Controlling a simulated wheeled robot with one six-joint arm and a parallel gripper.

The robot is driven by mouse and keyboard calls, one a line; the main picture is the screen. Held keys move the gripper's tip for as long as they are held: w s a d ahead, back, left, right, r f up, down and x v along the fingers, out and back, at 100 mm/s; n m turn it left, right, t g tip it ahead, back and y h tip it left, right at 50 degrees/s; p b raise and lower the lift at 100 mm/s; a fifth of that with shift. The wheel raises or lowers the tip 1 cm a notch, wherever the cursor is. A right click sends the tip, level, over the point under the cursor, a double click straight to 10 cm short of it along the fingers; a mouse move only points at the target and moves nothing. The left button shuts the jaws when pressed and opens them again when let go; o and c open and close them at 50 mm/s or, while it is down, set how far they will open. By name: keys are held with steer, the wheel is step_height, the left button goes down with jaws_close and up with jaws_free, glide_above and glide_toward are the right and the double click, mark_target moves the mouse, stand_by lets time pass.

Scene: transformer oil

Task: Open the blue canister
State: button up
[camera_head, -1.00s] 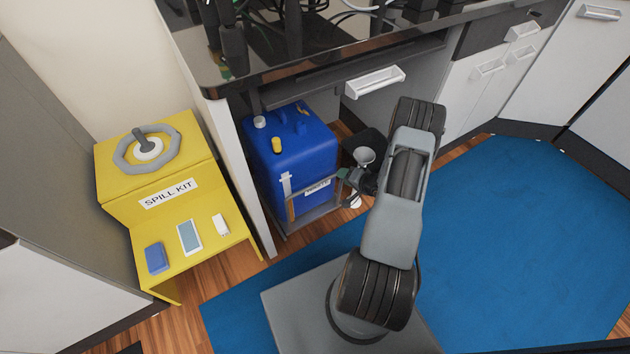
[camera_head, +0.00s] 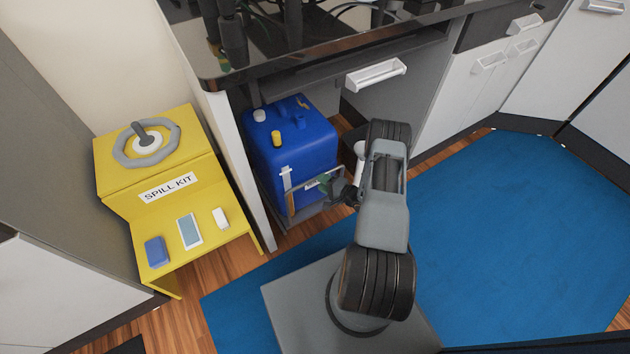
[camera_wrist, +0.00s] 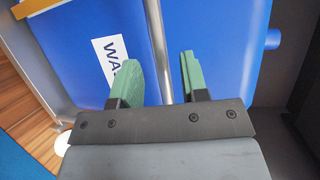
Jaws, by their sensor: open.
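The blue canister (camera_head: 312,150) stands under the counter in a metal frame (camera_head: 312,217). A yellow cap (camera_head: 277,139) and a white cap (camera_head: 260,115) sit on its top. My gripper (camera_head: 324,182) is in front of the canister's front face, low and to the right, and partly hides the label there. In the wrist view my open gripper (camera_wrist: 163,76) has its green fingers apart, facing the blue wall with the white "WA..." label (camera_wrist: 108,60). A silver bar (camera_wrist: 155,30) runs between the fingers. I cannot tell whether a finger touches it.
A yellow spill kit (camera_head: 150,165) stands left, with a blue item, a phone-like item and a white item on its shelf. A white panel (camera_head: 232,150) separates it from the canister. The counter (camera_head: 290,62) overhangs the canister. The blue mat (camera_head: 520,230) at right is clear.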

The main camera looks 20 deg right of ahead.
steer(key=shift+b+x, duration=0.35)
steer(key=shift+x, duration=1.65)
steer(key=shift+c, duration=0.2)
jaws_close()
